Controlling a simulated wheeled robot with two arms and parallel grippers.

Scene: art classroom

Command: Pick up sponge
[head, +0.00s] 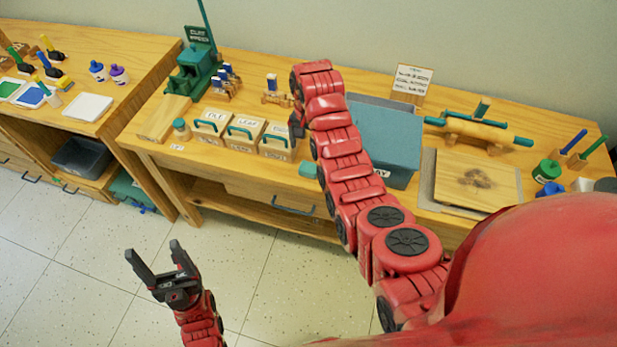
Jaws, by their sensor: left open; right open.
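A small teal block (308,169), which looks like the sponge, lies at the front edge of the wooden table, just left of my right arm. My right arm reaches over the table and bends down at its far end. The dark part of my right gripper (297,124) shows there, behind and above the block and apart from it in the picture; its fingers are mostly hidden. My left gripper (153,250) is open and empty over the tiled floor, in front of the table.
Several labelled boxes with teal handles (243,131) stand left of the block. A large teal-lidded bin (385,138) is right of my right arm. A rolling pin (480,131) and wooden board (478,180) lie further right. A green press (193,68) stands at the back left.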

